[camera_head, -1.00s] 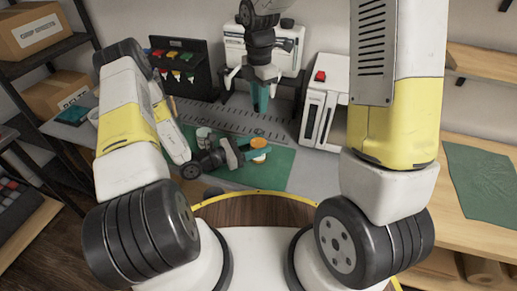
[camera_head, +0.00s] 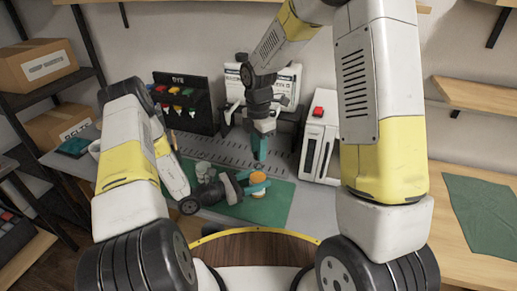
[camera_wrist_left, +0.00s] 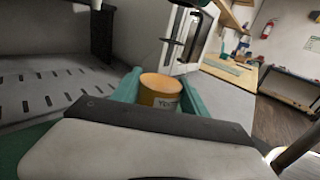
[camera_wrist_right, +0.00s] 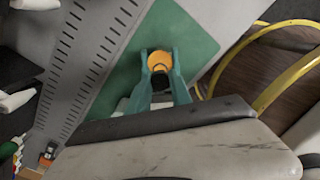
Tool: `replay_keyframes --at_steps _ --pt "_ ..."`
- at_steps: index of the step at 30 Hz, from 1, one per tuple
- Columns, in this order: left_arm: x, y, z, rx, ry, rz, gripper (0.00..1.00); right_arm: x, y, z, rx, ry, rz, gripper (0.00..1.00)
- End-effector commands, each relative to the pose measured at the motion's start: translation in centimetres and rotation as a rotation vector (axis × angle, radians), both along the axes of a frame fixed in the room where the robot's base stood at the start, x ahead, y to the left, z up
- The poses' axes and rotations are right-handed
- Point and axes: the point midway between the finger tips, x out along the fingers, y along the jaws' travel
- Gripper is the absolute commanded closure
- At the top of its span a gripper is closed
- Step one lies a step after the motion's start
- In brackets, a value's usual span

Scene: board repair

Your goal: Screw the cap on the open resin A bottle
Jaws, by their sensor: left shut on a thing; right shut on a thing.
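An orange-topped jar (camera_head: 257,184) is between the teal fingers of my left gripper (camera_head: 256,187), over the green mat. In the left wrist view the jar (camera_wrist_left: 160,91) has a partly hidden label that seems to start "YE"; I cannot read "resin A". My right gripper (camera_head: 261,156) points down just above the jar, apart from it. In the right wrist view, its teal fingers (camera_wrist_right: 161,60) close around a small dark, cap-like thing (camera_wrist_right: 161,81), with orange showing at the tips. The fingers partly hide it.
Small pale containers (camera_head: 204,168) stand on the green mat (camera_head: 278,205) left of the jar. A black rack (camera_head: 186,100) with coloured dye items is behind left. A white machine with a red button (camera_head: 319,140) is behind right. The slotted grey surface is mostly clear.

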Motion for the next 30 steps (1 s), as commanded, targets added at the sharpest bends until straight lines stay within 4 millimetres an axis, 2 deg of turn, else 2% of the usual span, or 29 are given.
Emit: replay_keyframes --at_steps 8,18,30 --pt "0.1 0.1 0.0 0.001 -0.001 0.001 1.00 0.0 0.0 -0.2 0.000 0.000 0.000 1.00" --pt "0.1 0.1 0.0 0.001 -0.001 0.002 1.00 0.0 0.0 -1.8 0.001 -0.001 0.001 1.00" --pt "0.1 0.1 0.0 0.001 -0.001 0.002 1.00 0.0 0.0 -1.8 0.001 -0.001 0.001 1.00"
